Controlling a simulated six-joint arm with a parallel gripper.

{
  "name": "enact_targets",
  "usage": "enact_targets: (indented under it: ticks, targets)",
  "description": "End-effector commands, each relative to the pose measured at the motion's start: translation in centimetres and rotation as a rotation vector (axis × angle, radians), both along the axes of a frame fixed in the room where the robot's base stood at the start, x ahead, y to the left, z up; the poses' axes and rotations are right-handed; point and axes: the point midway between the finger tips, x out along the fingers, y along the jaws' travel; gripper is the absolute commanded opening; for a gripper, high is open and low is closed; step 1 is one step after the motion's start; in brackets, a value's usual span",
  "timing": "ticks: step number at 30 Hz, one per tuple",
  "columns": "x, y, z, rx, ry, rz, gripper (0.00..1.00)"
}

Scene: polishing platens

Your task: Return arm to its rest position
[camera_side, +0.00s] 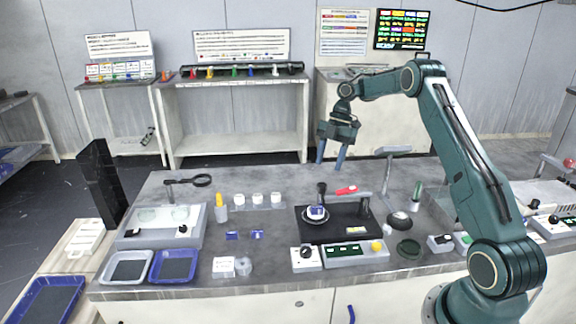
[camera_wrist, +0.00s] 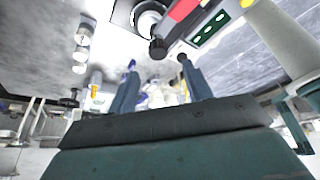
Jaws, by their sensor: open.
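My gripper (camera_side: 331,155) is raised above the back of the grey bench (camera_side: 285,180). Its two blue-grey fingers point down, apart, with nothing between them. In the wrist view my gripper (camera_wrist: 157,70) also shows spread fingers, with the background blurred between them. My green arm reaches up from the bench's right end and bends over to the left. Below and in front of the gripper, a black platen station (camera_side: 345,229) carries a round platen with a blue and white piece (camera_side: 317,212) on it. The gripper is well clear of it.
A grey post with a crossbar (camera_side: 389,170) stands just right of the gripper. The air above the bench's left half is free.

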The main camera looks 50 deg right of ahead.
Motion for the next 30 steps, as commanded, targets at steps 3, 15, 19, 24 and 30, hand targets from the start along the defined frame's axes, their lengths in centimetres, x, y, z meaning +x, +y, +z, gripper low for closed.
enact_targets:
  ticks: [3, 15, 19, 24, 30]
  targets:
    - [0.0, 0.0, 0.0, 0.000, 0.000, 0.000, 0.50]
    - [0.2, 1.2, 1.6, -0.013, 0.005, -0.040, 0.50]
    - [0.3, 2.8, 3.6, -0.031, 0.013, -0.100, 0.50]
    - [0.1, 5.9, 7.0, -0.058, 0.025, -0.212, 0.50]
    - [-1.0, 9.8, 10.8, -0.088, 0.035, -0.359, 0.50]
